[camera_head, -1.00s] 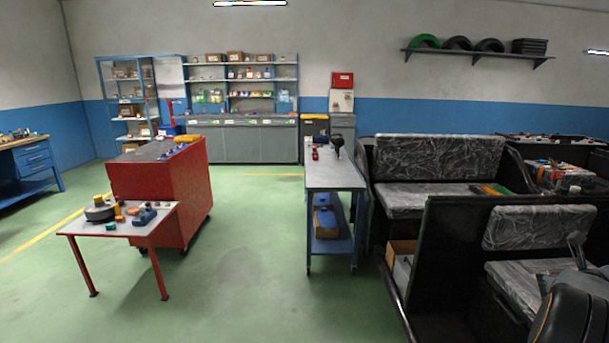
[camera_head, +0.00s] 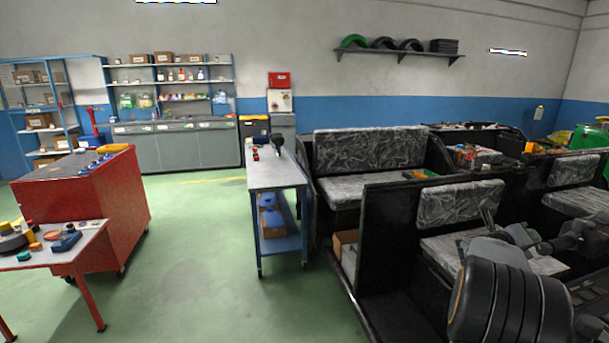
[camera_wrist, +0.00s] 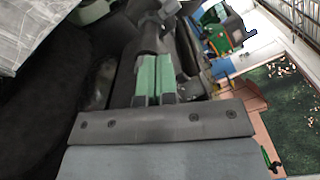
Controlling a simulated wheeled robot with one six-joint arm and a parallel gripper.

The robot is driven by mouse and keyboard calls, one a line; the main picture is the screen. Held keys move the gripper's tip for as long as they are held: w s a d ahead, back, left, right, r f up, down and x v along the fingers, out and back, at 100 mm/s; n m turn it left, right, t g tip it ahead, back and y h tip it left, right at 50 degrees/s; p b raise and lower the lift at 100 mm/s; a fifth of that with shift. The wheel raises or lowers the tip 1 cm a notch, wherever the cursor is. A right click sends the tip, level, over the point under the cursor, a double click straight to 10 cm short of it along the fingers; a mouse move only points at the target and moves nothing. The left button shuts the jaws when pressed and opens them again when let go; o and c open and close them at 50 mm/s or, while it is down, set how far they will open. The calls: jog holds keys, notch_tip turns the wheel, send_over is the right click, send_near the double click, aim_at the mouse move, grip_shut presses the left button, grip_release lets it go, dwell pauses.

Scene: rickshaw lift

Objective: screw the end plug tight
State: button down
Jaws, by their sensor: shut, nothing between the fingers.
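My gripper (camera_wrist: 155,78) shows in the wrist view with its green-faced fingers together and nothing between them. It is over the dark vehicle bodywork, and grey wrapped seat padding (camera_wrist: 32,32) lies at the upper left of that view. I cannot make out the end plug in either view. In the head view my dark arm rises at the lower right and hides part of the vehicle behind it.
Black vehicle bodies with wrapped seats (camera_head: 368,150) fill the right side. A metal trolley (camera_head: 276,177) stands in the middle. A red cabinet (camera_head: 85,210) and a small table with parts (camera_head: 88,240) are at left. Green floor between them is clear.

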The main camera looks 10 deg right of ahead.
jog(key=shift+w+a+f+b, duration=0.15)
jog(key=shift+a+b, duration=0.15)
jog(key=shift+a, duration=0.65)
jog(key=shift+w+a+f+b, duration=0.15)
jog(key=shift+a+b, duration=0.1)
jog(key=shift+a, duration=0.7)
